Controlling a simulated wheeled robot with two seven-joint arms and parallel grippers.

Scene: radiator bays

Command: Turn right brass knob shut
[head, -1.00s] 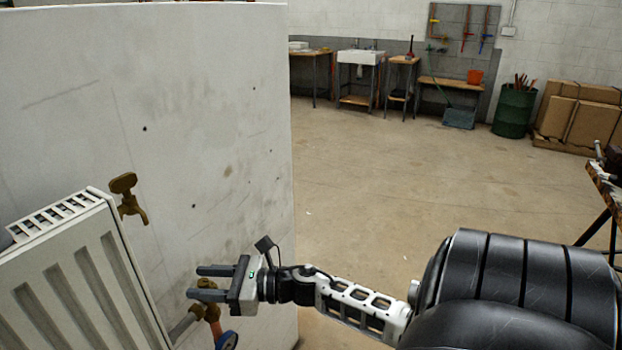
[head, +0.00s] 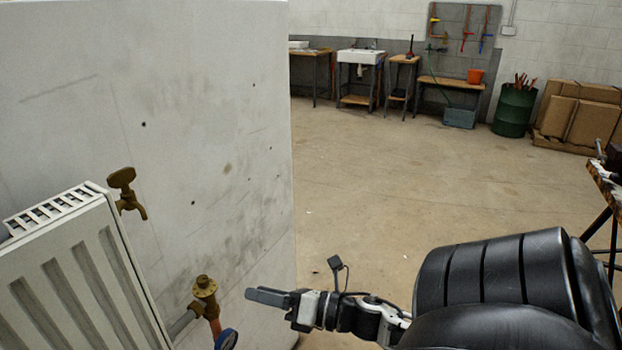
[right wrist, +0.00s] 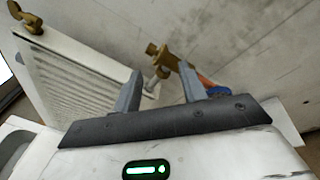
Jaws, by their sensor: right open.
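A brass valve knob (head: 204,286) stands upright on the pipework at the right side of the white radiator (head: 75,275). It also shows in the right wrist view (right wrist: 154,50), beyond my fingers. My right gripper (head: 250,294) is to the right of this knob, apart from it, with its fingers pointing left toward the wall. In the right wrist view its two fingers (right wrist: 160,72) are spread and nothing is between them. A brass tap (head: 124,192) sticks out of the wall above the radiator's corner. My left gripper is not in view.
A blue round part (head: 227,340) and a copper pipe (head: 215,328) sit just below the valve. The pale wall (head: 220,130) ends to the right. Open floor (head: 370,190) lies beyond. A workbench (head: 610,185) stands at the right edge.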

